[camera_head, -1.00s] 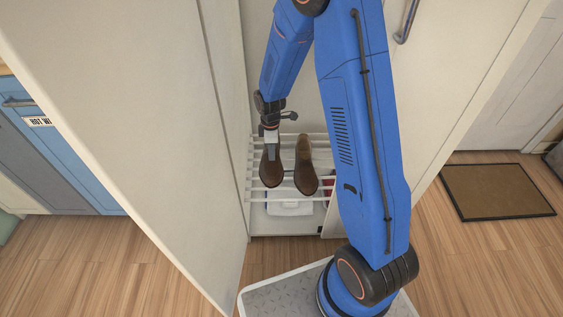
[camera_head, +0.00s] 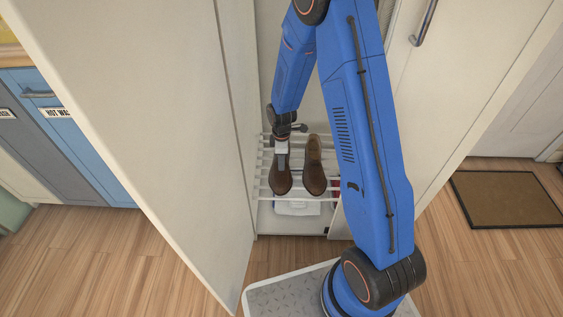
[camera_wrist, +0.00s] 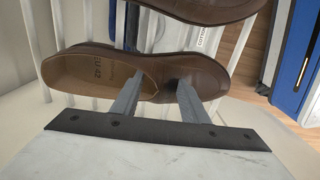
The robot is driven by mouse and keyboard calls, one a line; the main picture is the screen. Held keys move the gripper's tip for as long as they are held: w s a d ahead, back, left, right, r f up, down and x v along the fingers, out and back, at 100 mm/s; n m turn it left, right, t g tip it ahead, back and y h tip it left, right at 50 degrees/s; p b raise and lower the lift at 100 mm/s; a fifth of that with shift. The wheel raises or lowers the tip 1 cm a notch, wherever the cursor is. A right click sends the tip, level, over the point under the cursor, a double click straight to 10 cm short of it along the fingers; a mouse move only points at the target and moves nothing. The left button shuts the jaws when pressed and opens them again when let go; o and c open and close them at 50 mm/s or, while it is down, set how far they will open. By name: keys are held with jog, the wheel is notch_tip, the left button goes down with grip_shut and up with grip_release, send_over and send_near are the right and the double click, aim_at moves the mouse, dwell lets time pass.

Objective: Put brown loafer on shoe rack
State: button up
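The brown loafer (camera_head: 281,183) is at the left side of the white shoe rack (camera_head: 266,197), toe toward the camera. My gripper (camera_head: 282,163) is above its opening. In the wrist view, the loafer (camera_wrist: 85,72) lies across the picture, insole showing. My gripper's fingers (camera_wrist: 157,88) stand apart, one at the opening and one at the front upper, with the loafer's upper between them. I cannot tell whether its sole touches the rack bars. A second brown loafer (camera_head: 314,181) sits beside it on the right, and its edge shows in the wrist view (camera_wrist: 205,10).
The rack stands inside a narrow cabinet. The open white door (camera_head: 150,130) closes off the left side. A folded white item (camera_head: 297,208) lies below the shoes. A brown doormat (camera_head: 505,198) lies on the floor at right.

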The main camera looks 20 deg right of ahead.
jog(key=shift+o, duration=0.6)
notch_tip(320, 180, up, 11)
jog(key=shift+w+r, duration=0.1)
jog(key=s+d+r+m+t, duration=0.1)
jog(key=s+d+r+m, duration=0.15)
jog(key=s+r, duration=0.6)
jog(key=s+d+r+m+t, duration=0.15)
jog(key=s+r+m, duration=0.3)
jog(key=r, duration=0.75)
jog(key=s+d+r+m+t, duration=0.1)
jog(key=s+r+m, duration=0.2)
jog(key=s, duration=0.7)
jog(key=s+d+r+m+t, duration=0.1)
jog(key=s+r+m, duration=0.3)
jog(key=s, duration=0.6)
jog(key=shift+s+d+r+m, duration=0.25)
jog(key=shift+s+d+m, duration=0.05)
jog(key=shift+d, duration=0.2)
